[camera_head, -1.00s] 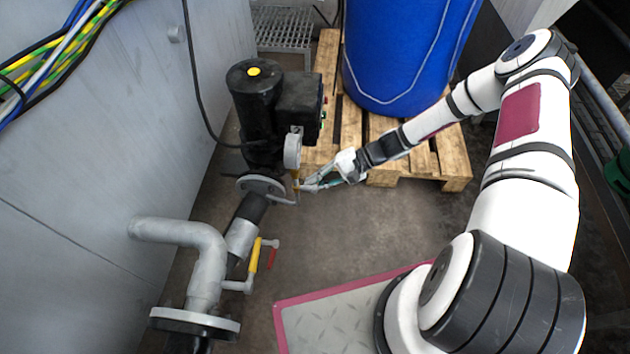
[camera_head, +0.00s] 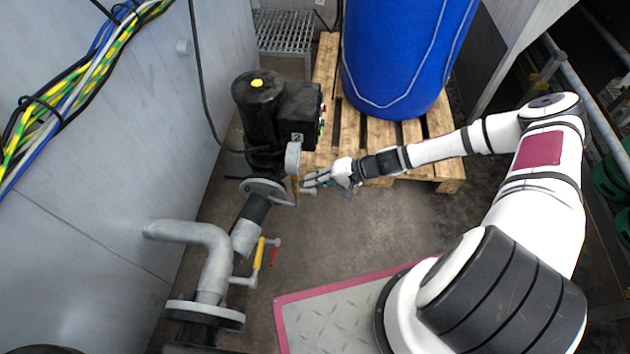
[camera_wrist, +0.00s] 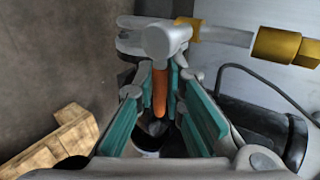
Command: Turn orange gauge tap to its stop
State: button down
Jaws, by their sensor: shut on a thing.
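The orange gauge tap (camera_wrist: 160,90) is a slim handle below a round grey hub in the wrist view. In the head view the tap (camera_head: 295,187) is a small orange piece under the pale round gauge (camera_head: 293,158) beside the pump. My gripper (camera_head: 306,181) reaches it from the right. In the wrist view my gripper (camera_wrist: 160,105) has its teal-padded fingers on both sides of the orange handle, shut on it. The exact contact of the pads is partly hidden by the fingers.
A black pump (camera_head: 262,115) stands behind the tap. A grey pipe (camera_head: 215,260) with a yellow-handled valve (camera_head: 259,253) lies in front. A blue barrel (camera_head: 400,60) stands on a wooden pallet (camera_head: 440,165) behind my arm. The floor between pallet and pipe is open.

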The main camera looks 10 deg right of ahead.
jog(key=c, duration=1.9)
grip_release()
jog(key=shift+c, duration=0.2)
jog(key=v, duration=1.2)
jog(key=shift+d+f, duration=0.1)
